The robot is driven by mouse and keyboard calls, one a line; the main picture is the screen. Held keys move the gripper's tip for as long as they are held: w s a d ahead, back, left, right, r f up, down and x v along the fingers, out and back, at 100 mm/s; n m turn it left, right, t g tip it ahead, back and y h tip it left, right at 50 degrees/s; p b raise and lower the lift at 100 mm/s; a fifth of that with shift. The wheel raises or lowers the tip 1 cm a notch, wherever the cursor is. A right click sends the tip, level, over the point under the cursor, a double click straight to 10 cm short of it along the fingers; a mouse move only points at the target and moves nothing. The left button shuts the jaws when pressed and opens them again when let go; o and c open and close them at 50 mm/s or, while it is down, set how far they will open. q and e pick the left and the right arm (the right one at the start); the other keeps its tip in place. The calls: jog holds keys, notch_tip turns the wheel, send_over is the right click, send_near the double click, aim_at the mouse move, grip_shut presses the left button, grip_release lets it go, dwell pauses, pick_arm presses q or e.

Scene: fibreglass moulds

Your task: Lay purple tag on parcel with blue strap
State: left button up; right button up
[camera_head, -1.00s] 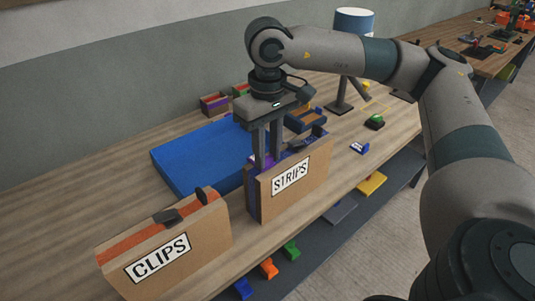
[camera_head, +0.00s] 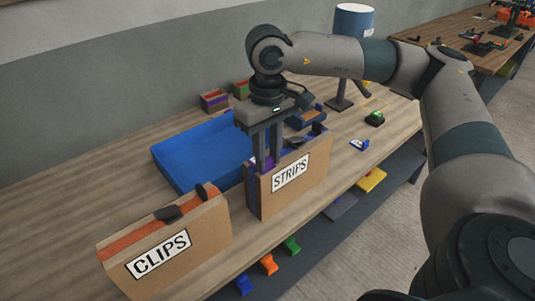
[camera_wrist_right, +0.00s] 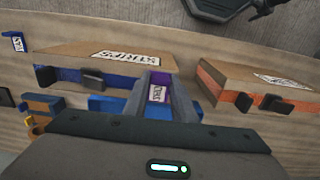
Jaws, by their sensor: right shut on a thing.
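The parcel marked STRIPS (camera_head: 312,168) is a brown box standing on the table, with a blue strap (camera_wrist_right: 122,80) along its top edge and black clasps. My right gripper (camera_head: 265,154) points down at the left end of this parcel, close to its top. It is shut on the purple tag (camera_wrist_right: 158,91), which has a white printed label facing the wrist camera. In the head view the purple tag (camera_head: 264,163) is partly hidden by the fingers. I cannot tell whether it touches the parcel. My left gripper is not in view.
A parcel marked CLIPS (camera_head: 196,229) with an orange strap (camera_head: 139,238) stands at the front left. A blue tray (camera_head: 190,152) lies behind. Small boxes (camera_head: 214,100), a lamp (camera_head: 341,103) and a green-and-black item (camera_head: 375,118) stand further back. Coloured clips lie on the shelf below.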

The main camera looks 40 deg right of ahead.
aim_at(267, 159)
jog(key=o, duration=1)
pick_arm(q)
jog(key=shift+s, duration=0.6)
pick_arm(e)
jog(key=shift+r, duration=0.1)
jog(key=shift+r, duration=0.15)
notch_tip(267, 159, up, 2)
jog(key=shift+r, duration=0.15)
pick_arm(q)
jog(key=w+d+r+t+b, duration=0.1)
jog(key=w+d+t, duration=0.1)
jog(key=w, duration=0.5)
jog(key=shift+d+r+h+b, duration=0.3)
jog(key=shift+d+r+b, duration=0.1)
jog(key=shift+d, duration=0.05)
pick_arm(e)
notch_tip(267, 159, up, 10)
jog(key=shift+f, duration=0.25)
